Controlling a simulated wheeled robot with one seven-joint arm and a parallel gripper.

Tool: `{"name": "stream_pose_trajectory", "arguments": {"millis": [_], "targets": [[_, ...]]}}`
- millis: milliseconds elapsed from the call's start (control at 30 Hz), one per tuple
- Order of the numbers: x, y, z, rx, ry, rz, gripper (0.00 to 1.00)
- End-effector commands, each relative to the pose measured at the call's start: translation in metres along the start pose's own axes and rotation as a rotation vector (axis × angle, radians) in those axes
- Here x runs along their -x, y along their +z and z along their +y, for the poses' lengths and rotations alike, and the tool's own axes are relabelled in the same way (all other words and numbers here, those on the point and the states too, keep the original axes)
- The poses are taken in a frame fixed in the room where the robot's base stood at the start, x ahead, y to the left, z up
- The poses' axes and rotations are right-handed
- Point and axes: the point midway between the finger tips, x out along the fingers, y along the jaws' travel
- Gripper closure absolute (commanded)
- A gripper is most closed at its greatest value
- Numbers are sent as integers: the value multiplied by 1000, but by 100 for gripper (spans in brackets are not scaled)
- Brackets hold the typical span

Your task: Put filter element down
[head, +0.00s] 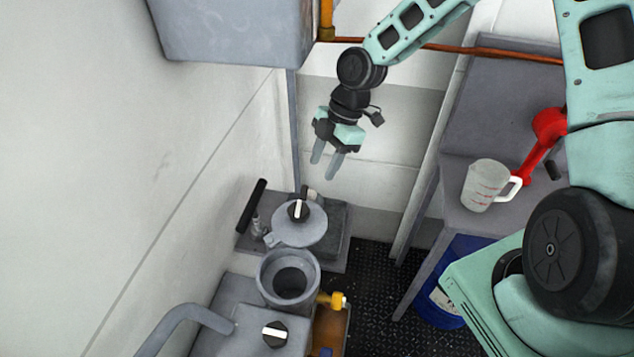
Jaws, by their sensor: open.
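My gripper (323,168) hangs in the air above the grey equipment by the left wall. Its two grey fingers point down and stand apart, with nothing visible between them. I cannot pick out a filter element for certain in this view. Below the gripper is an open round grey housing (266,290) with a dark interior; what lies inside cannot be told. A round grey lid (302,233) with a black and white knob lies just behind the housing.
A black bar (251,206) leans beside the lid. A yellow valve (331,299) juts from the housing's right side. On the bench (455,216) at right stand a measuring jug (483,187) and a red tool (545,135). A blue drum (440,300) is underneath. Dark floor lies between.

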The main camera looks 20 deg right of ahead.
Motion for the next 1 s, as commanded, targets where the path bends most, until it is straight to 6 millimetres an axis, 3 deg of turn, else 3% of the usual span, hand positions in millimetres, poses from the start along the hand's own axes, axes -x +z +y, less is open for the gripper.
{"name": "stream_pose_trajectory", "arguments": {"millis": [100,300,867,1000], "targets": [[21,2,1,-1,4,-2,56],[41,1,1,0,1,0,56],[44,0,0,0,0,1,56],[42,2,-11,-79,-13,-45,56]]}}
